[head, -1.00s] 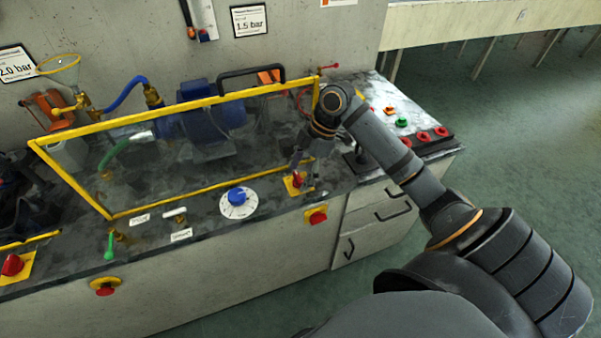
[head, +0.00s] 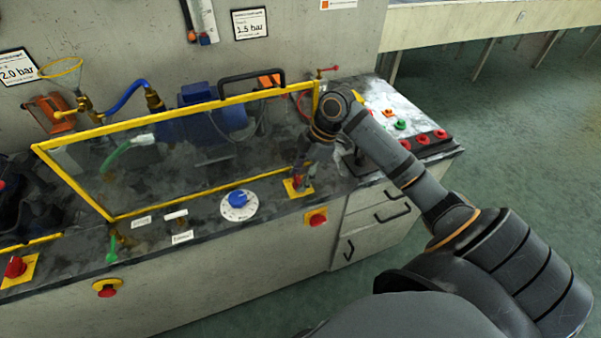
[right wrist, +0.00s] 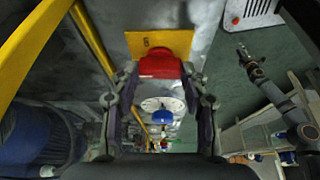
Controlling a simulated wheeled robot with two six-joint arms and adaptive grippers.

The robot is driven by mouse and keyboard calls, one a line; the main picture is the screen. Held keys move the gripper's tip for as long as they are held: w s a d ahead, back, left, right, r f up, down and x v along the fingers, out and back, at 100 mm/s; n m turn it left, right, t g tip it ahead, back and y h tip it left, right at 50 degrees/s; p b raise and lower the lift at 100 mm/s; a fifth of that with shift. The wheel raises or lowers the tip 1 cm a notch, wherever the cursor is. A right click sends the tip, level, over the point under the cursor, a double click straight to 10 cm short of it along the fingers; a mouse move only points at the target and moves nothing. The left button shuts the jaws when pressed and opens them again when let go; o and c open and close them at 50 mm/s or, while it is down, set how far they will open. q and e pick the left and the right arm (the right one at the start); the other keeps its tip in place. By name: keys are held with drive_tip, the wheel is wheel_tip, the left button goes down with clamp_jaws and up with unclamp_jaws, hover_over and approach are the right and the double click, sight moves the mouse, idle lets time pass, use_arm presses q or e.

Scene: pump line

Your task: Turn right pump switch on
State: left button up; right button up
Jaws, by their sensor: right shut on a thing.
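The right pump switch is a red rotary knob (head: 297,181) on a yellow plate (head: 306,190), at the right end of the bench top. In the right wrist view the red knob (right wrist: 160,66) sits between the fingertips, in front of its yellow plate (right wrist: 165,42). My right gripper (head: 298,180) reaches down to it and is shut on the knob. The fingers partly hide the knob in the head view. My left gripper (right wrist: 243,52) shows small at the right of the right wrist view, away from the switch; its jaw state is unclear.
A yellow-framed clear guard (head: 180,206) stands behind the switch. A white dial with a blue knob (head: 238,200) is to its left. A red button on yellow (head: 316,217) is on the front face below. Another red switch (head: 15,267) is at the far left.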

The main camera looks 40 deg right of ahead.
drive_tip(key=m+t+h+p, duration=0.1)
drive_tip(key=m+p, duration=0.4)
drive_tip(key=p, duration=0.2)
drive_tip(key=m+t+h+p, duration=0.1)
drive_tip(key=m+h+p, duration=0.1)
drive_tip(key=m+p, duration=0.3)
drive_tip(key=m+t+h+p, duration=0.1)
drive_tip(key=m+p, duration=0.4)
drive_tip(key=p, duration=0.4)
drive_tip(key=shift+s+a+r, duration=0.25)
drive_tip(key=shift+a+r, duration=0.05)
drive_tip(key=shift+a, duration=0.05)
drive_tip(key=shift+f+m+h+p, duration=0.25)
drive_tip(key=shift+m+h+p, duration=0.35)
drive_tip(key=shift+m+p, duration=0.6)
drive_tip(key=o, duration=1.1)
drive_tip(key=shift+o, duration=0.2)
drive_tip(key=shift+r, duration=0.1)
drive_tip(key=v, duration=1.1)
drive_tip(key=shift+s+r, duration=0.25)
drive_tip(key=shift+r, duration=0.05)
